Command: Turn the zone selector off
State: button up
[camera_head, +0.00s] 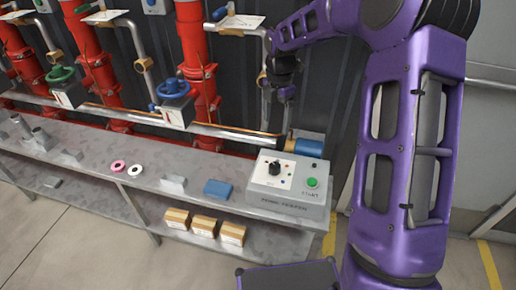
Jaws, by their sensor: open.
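A grey box (288,211) lettered "ZONE TESTER" sits at the right end of the metal bench. Its sloped white panel carries a black rotary knob (274,167), which looks like the zone selector, with small coloured dots around it. The knob's exact pointing direction is too small to read. A green button (313,182) is to the right of the knob. My gripper (280,93) is open, well above and behind the box, in front of the pipes. It is small and dark here, and it is apart from the knob.
Red pipes (193,50) with a blue valve wheel (173,88) and a green one (60,73) stand behind the bench (110,183). A blue cylinder (308,148) is behind the box. A blue block (217,188) lies left of it. Boxes (204,226) sit on the lower shelf.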

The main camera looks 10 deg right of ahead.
aim_at(275, 165)
jog(key=shift+n, duration=0.4)
jog(key=f+b, duration=0.1)
jog(key=f, duration=0.8)
jog(key=f+b, duration=0.2)
jog(key=f, duration=0.7)
jog(key=shift+s+d, duration=0.1)
jog(key=shift+d, duration=0.1)
grip_shut()
